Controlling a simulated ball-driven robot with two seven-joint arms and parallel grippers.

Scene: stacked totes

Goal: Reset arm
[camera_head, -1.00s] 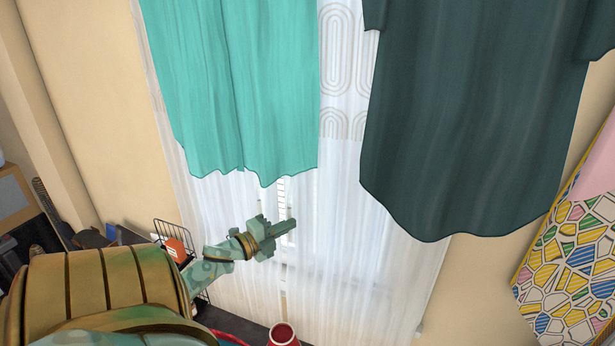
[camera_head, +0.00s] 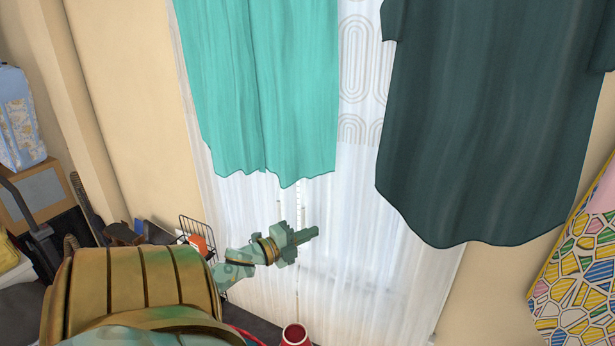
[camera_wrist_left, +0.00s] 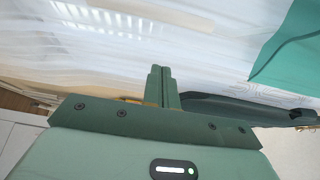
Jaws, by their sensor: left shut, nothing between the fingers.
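My left gripper (camera_head: 312,233) is held up in front of the white sheer curtain (camera_head: 350,255) in the head view, pointing right. Its two fingers are together with nothing between them. In the left wrist view the closed fingers (camera_wrist_left: 161,72) stand upright at the middle, in front of the pale curtain. My right gripper is in neither view.
A teal cloth (camera_head: 260,90) and a dark green cloth (camera_head: 480,130) hang before the curtain. A wire basket (camera_head: 197,232) and a red vase (camera_head: 295,335) are low near my left arm. A patterned panel (camera_head: 580,285) is at right, a blue-white bag (camera_head: 20,120) at left.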

